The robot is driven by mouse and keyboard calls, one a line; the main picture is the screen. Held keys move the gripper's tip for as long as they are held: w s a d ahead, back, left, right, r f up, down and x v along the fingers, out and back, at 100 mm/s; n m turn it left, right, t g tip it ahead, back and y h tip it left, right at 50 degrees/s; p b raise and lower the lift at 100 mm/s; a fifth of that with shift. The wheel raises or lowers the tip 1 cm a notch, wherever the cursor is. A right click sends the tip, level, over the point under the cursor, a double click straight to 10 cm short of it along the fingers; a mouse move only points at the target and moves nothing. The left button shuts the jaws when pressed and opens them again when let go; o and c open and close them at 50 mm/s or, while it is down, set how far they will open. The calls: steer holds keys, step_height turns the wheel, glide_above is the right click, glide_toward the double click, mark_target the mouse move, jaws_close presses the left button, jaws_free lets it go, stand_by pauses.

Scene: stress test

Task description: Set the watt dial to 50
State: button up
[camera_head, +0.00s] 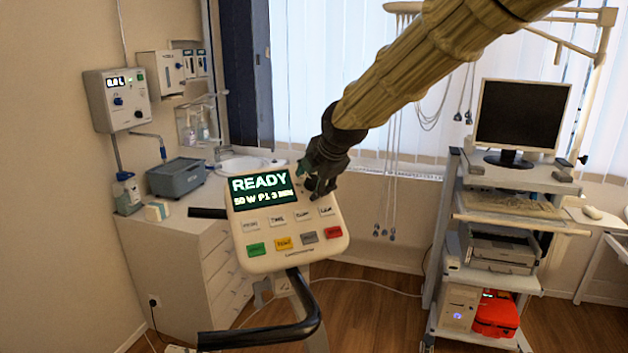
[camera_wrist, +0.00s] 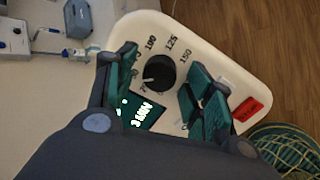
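The console (camera_head: 287,228) stands on an exercise machine. Its lit screen (camera_head: 264,190) reads READY, with a smaller line that looks like "50 W P1 3 MIN". The black round watt dial (camera_wrist: 158,73) shows in the wrist view, ringed by numbers; 100, 125 and 150 are readable. Its white mark points left, toward smaller numbers partly hidden by a finger. My gripper (camera_wrist: 163,82) is open, its green-padded fingers on either side of the dial with gaps. In the head view my gripper (camera_head: 320,172) is at the console's upper right corner and hides the dial.
The console has a row of pale buttons and a coloured row with a red button (camera_head: 332,232). A black handlebar (camera_head: 275,333) is below it. A cabinet (camera_head: 185,245) is at left, and a cart with a monitor (camera_head: 522,115) at right.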

steer(key=shift+r, duration=0.1)
steer(key=v, duration=1.2)
